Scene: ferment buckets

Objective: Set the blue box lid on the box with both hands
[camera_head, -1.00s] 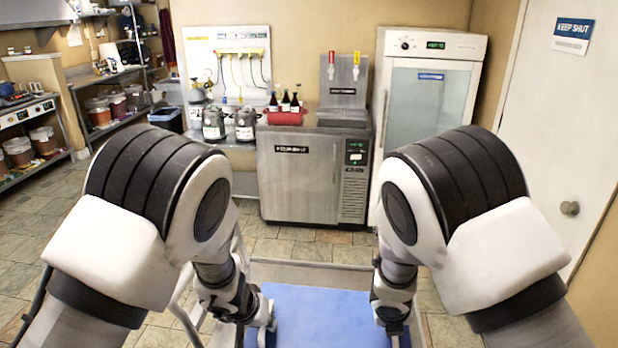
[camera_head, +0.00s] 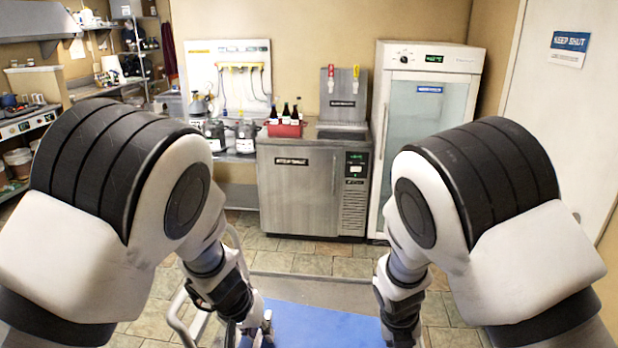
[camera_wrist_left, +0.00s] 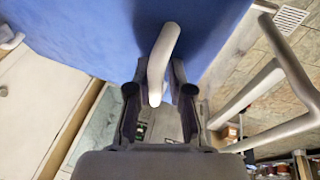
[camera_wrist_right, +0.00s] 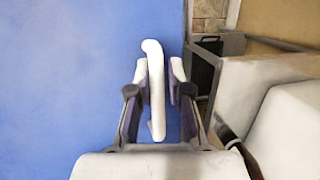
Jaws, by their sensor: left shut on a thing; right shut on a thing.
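The blue lid (camera_head: 315,325) shows at the bottom of the head view, cut off by the frame's edge. It fills much of the left wrist view (camera_wrist_left: 90,30) and right wrist view (camera_wrist_right: 75,80). My left gripper (camera_wrist_left: 164,72) is shut on a pale bar handle (camera_wrist_left: 163,45) at the lid's edge. My right gripper (camera_wrist_right: 160,80) is shut on the matching white handle (camera_wrist_right: 152,50). In the head view my left gripper (camera_head: 258,330) is beside the lid's left edge; my right fingertips are hidden there. I cannot identify the box for certain.
A grey ledge (camera_head: 312,290) lies just beyond the lid. Tiled floor (camera_head: 310,262) separates it from a steel cabinet (camera_head: 297,190) and a glass-door fridge (camera_head: 425,130). Pale metal rails (camera_head: 178,315) stand left of the lid. A white door (camera_head: 560,120) is at right.

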